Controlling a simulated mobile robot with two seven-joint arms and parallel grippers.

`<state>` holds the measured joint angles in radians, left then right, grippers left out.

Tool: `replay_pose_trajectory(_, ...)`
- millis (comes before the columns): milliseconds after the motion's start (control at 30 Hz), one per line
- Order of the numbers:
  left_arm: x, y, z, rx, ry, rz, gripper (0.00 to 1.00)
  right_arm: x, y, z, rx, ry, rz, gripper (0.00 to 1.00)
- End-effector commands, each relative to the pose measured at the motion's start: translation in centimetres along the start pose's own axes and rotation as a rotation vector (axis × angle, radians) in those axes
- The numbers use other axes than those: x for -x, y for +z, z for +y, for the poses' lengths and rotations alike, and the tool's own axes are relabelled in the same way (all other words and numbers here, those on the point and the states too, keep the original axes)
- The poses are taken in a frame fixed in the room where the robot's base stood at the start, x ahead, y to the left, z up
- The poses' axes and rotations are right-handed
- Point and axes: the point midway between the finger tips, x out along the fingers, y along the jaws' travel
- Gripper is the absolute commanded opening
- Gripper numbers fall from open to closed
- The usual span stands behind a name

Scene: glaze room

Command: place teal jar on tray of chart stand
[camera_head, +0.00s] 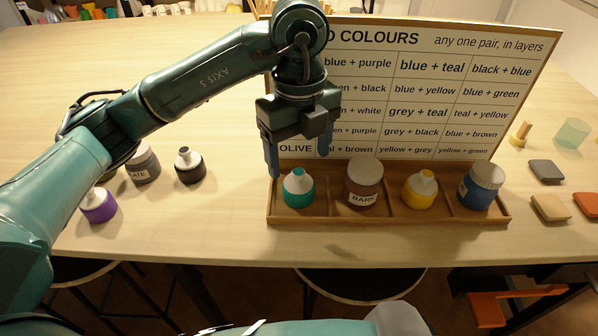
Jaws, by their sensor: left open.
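The teal jar (298,188), with a pale cone top and teal tip, stands upright in the leftmost compartment of the wooden tray (390,227). The tray runs along the foot of the chart stand (472,66), a board listing colour pairs. My left gripper (299,160) is open, its fingers pointing down above and around the teal jar's top, apart from the jar as far as I can see. My right gripper is not in view.
The tray also holds a brown jar labelled BARK (363,184), a yellow jar (419,190) and a blue jar (481,187). At left stand a purple jar (98,206), a grey jar (143,163) and a black jar (189,167). Tiles (548,170) lie at right.

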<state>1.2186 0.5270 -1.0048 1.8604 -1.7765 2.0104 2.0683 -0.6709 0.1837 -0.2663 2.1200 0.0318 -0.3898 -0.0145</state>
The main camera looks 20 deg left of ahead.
Motion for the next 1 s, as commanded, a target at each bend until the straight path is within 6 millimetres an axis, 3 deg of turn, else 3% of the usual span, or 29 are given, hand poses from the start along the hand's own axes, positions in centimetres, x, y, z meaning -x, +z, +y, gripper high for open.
replay_pose_trajectory(100,2.6,0.1,0.0,0.003,-0.002,-0.005,0.74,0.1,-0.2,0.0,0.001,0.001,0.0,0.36)
replay_pose_trajectory(300,4.7,0.1,0.0,0.002,0.001,-0.001,0.74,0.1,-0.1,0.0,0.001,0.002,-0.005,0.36)
replay_pose_trajectory(1000,5.2,0.0,0.0,0.002,0.001,0.0,0.74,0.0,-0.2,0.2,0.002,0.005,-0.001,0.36)
